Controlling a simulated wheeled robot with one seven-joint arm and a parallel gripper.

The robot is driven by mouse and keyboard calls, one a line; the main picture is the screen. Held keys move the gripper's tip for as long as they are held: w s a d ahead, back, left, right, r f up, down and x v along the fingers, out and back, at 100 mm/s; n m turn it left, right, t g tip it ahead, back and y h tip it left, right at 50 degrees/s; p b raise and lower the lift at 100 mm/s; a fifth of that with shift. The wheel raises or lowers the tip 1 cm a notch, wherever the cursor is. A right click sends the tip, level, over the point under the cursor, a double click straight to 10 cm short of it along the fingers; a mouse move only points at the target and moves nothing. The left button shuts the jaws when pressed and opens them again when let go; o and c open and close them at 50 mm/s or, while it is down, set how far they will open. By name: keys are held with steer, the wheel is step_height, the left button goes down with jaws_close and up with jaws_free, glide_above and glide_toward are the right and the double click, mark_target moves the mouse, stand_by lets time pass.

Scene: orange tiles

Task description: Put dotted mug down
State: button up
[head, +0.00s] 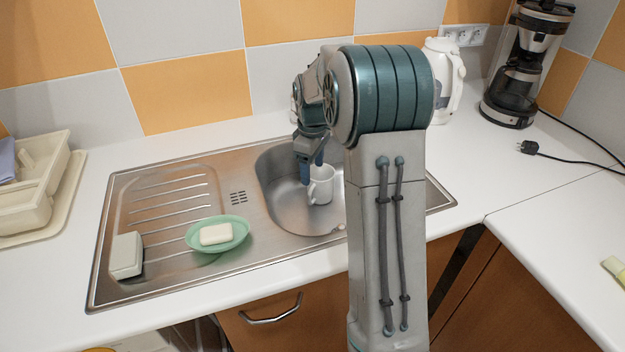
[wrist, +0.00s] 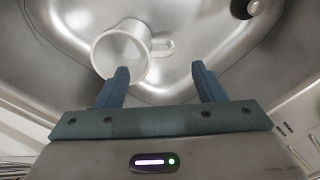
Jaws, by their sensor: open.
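A white mug (head: 321,186) stands in the basin of the steel sink (head: 275,200); no dots can be made out on it. The mug (wrist: 121,52) also shows in the wrist view, with its handle toward the right. My gripper (head: 311,176) reaches down into the basin beside the mug, on its left in the head view. In the wrist view my gripper (wrist: 160,76) is open, with nothing held between its fingers. The mug lies beyond the fingertips there, partly behind the left finger. I cannot tell whether that finger touches it.
A green dish (head: 238,242) with a soap bar and a white sponge-like block (head: 127,255) lie on the drainboard. A dish rack (head: 35,195) stands at the left. A kettle (head: 443,80) and a coffee maker (head: 520,75) stand at the back right. The right counter is mostly clear.

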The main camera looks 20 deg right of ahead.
step_height(320, 180, up, 5)
steer(key=s+a+r+m+t, duration=0.1)
steer(key=s+a+r+m, duration=0.15)
steer(key=s, duration=0.35)
steer(key=s+a+r+m, duration=0.2)
steer(key=s+a, duration=0.2)
steer(key=s, duration=0.3)
steer(key=s+a+f+m, duration=0.1)
steer(key=s, duration=0.3)
steer(key=s+a+f+m+t, duration=0.1)
steer(key=s+m, duration=0.1)
steer(key=s, duration=0.3)
steer(key=s+f+m, duration=0.1)
steer(key=s, duration=0.3)
steer(key=shift+s+a+f, duration=0.25)
steer(key=shift+s+a, duration=0.15)
steer(key=shift+s+f+m, duration=0.2)
steer(key=shift+s+m, duration=0.05)
steer(key=shift+s, duration=0.05)
steer(key=shift+r, duration=0.1)
